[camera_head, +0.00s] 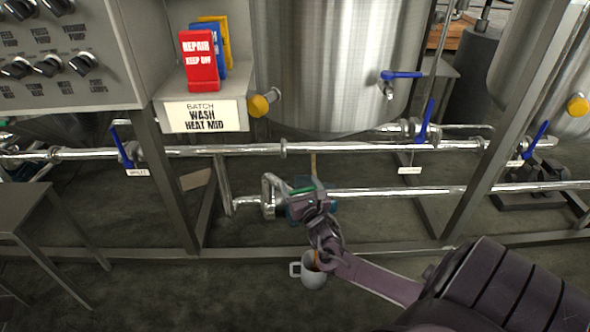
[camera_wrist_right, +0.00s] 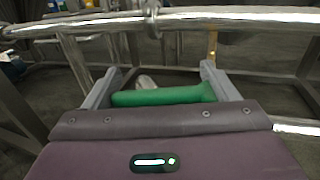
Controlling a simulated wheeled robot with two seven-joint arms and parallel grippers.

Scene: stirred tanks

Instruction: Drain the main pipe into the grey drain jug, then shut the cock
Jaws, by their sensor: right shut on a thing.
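In the right wrist view the green handle (camera_wrist_right: 163,96) lies crosswise between the two grey fingers. The cock's body is mostly hidden behind my gripper. The grey jug (camera_head: 313,275) stands upright on the floor below, its handle to the left. Something brown shows at its mouth, partly hidden by my arm; I cannot tell whether it is a stream or liquid inside. My left gripper is out of view.
The upper steel pipe (camera_head: 345,149) carries blue-handled valves, one at left (camera_head: 121,147) and one at right (camera_head: 425,121). A large tank (camera_head: 320,60) stands above. Steel frame legs (camera_head: 168,185) flank the space. Red, blue and yellow cards (camera_head: 199,62) stand on a shelf box.

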